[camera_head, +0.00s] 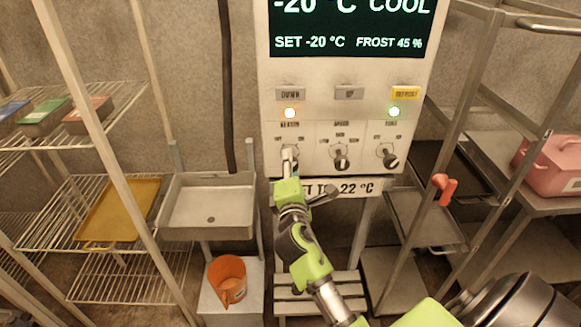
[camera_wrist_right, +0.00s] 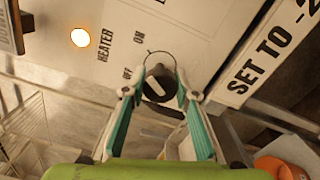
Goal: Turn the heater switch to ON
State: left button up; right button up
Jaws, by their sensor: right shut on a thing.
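The heater switch (camera_wrist_right: 157,86) is a dark round knob with a white pointer bar, under the HEATER label in the right wrist view. The bar slants, with its upper-left end toward the OFF mark; the ON mark is higher up. My right gripper (camera_head: 288,170) reaches up to the lower left of the control panel (camera_head: 318,160) and hides most of this knob in the head view. In the wrist view its teal-padded fingers (camera_wrist_right: 160,98) are on both sides of the knob, shut on it. My left gripper is not in view.
Two more knobs (camera_head: 341,158) sit to the right on the panel. The display (camera_head: 345,28) reads -20 °C COOL. A sink (camera_head: 208,205) and wire shelves stand left; a rack with a red handle (camera_head: 444,188) stands right.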

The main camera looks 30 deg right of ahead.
jog(key=shift+m, duration=0.3)
jog(key=o, duration=1.1)
jog(key=shift+s, duration=0.1)
jog(key=v, duration=1.2)
jog(key=shift+f, duration=0.1)
